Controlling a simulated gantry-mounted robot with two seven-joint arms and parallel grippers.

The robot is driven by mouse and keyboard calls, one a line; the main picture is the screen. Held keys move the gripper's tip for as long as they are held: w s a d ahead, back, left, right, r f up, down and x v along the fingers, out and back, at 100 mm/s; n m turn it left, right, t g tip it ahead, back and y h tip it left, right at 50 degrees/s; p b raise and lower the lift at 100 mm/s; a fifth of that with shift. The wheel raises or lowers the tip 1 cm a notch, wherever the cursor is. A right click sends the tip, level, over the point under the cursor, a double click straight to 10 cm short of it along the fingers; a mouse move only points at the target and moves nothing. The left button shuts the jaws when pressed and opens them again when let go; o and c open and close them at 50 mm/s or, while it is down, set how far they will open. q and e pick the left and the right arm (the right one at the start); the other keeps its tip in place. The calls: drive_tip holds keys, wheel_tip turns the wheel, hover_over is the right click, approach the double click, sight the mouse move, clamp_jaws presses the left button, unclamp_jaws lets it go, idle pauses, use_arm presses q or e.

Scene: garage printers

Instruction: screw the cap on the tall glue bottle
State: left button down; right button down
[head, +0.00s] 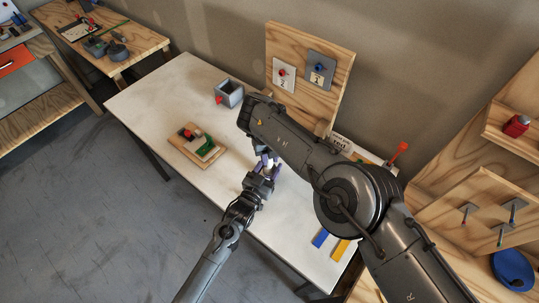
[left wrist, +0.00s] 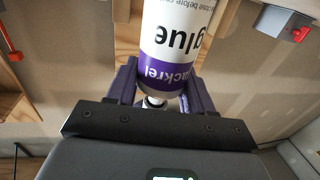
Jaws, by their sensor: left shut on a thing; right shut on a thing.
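The tall glue bottle (left wrist: 180,45) is white with a purple band and upside-down lettering in the left wrist view. My left gripper (head: 263,168) is shut on it; its purple fingers are on both sides of the bottle in the left wrist view (left wrist: 160,88). A small pale neck or cap part (left wrist: 153,102) shows at the bottle's lower end there. In the head view the bottle is a small pale patch (head: 268,171). My right gripper (head: 266,151) is close above it, shut and mostly hidden under my right forearm. The cap cannot be made out clearly.
A wooden panel (head: 282,45) stands at the back. The table's left part is mostly clear.

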drive_tip(key=shift+f, duration=0.6)
idle(0.3)
drive_tip(key=m, duration=1.4)
drive_tip(key=shift+m, duration=0.3)
drive_tip(key=m, duration=0.5)
drive_tip(key=shift+a, duration=0.1)
